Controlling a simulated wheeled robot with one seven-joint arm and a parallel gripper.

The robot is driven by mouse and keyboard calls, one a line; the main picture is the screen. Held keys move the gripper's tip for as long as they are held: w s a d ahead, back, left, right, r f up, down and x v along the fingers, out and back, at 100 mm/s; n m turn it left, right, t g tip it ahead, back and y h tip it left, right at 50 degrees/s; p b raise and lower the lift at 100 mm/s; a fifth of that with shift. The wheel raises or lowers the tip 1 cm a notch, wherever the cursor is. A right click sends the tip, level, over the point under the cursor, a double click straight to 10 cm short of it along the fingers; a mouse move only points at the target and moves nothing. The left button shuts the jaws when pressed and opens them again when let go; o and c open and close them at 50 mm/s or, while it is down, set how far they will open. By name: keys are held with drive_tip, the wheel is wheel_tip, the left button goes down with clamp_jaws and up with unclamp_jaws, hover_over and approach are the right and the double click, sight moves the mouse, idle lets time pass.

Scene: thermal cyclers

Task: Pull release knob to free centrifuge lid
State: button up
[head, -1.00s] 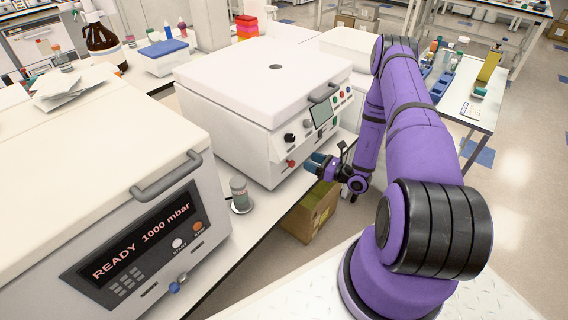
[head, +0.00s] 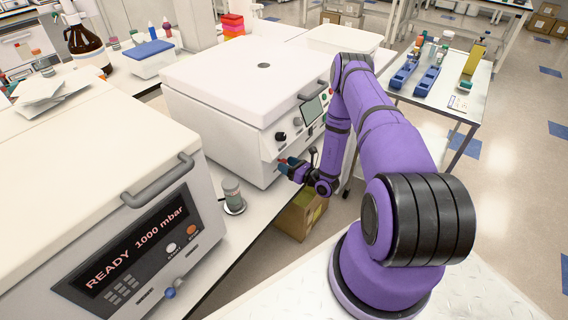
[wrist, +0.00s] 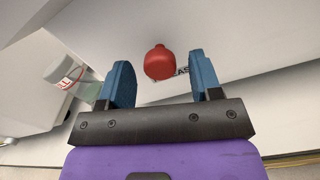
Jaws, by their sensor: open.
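The centrifuge is the white box-shaped machine (head: 215,115) with a flat closed lid (head: 250,70) and a handle on its front edge. Its red release knob (wrist: 160,62) shows in the wrist view, standing out from the white front panel, with a partly covered label beside it. My gripper (wrist: 158,80) is open, its two blue fingers on either side of the knob in that view, with gaps on both sides. I cannot tell whether the fingertips reach past it. In the head view my gripper (head: 286,164) is at the panel's lower front and largely covers the knob.
Another white machine (head: 90,210) with a READY display fills the left foreground. A cardboard box (head: 300,215) sits below the bench edge. Open floor lies to the right.

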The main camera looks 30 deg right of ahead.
drive_tip(key=shift+x, duration=0.9)
clamp_jaws()
drive_tip(key=shift+v, duration=0.9)
unclamp_jaws()
drive_tip(key=shift+s+d, duration=0.1)
drive_tip(key=v, duration=1)
drive_tip(key=shift+s, duration=0.3)
